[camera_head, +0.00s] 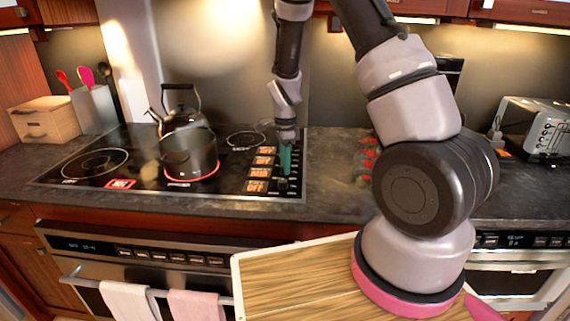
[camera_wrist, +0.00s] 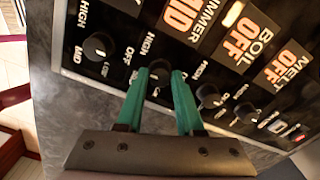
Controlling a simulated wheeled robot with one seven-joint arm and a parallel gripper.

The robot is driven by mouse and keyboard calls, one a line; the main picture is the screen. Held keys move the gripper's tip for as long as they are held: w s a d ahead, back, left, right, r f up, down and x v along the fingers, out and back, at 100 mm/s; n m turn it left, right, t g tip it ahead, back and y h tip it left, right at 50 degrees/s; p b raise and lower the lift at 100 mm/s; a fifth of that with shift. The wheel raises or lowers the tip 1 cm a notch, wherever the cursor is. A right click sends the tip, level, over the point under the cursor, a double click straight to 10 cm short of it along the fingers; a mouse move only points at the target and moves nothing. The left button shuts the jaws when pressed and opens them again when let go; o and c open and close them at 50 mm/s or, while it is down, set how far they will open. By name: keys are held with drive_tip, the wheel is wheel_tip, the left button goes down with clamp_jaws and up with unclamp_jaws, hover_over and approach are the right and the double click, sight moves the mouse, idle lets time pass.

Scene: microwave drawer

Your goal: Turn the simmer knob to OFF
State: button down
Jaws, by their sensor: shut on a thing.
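My gripper (camera_head: 285,161) reaches down to the control strip at the right side of the cooktop. In the wrist view its two green fingers (camera_wrist: 160,76) are closed around a black knob (camera_wrist: 160,68), which they partly hide. This knob lines up with the SIMMER display (camera_wrist: 183,16), which reads MID in orange. In the head view the MID display (camera_head: 259,174) is third from the back; the others read OFF. The exact pointer direction of the held knob cannot be told.
Other black knobs stand close on either side, one to the left (camera_wrist: 99,46) and one to the right (camera_wrist: 208,94). A pot (camera_head: 189,155) sits on a red-ringed burner, with a kettle (camera_head: 181,103) behind it. A toaster (camera_head: 535,128) stands at right.

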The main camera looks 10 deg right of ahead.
drive_tip(key=n, duration=0.4)
drive_tip(key=shift+n, duration=0.3)
drive_tip(key=n, duration=1.4)
drive_tip(key=shift+n, duration=0.3)
drive_tip(key=n, duration=1.1)
drive_tip(key=shift+n, duration=2.2)
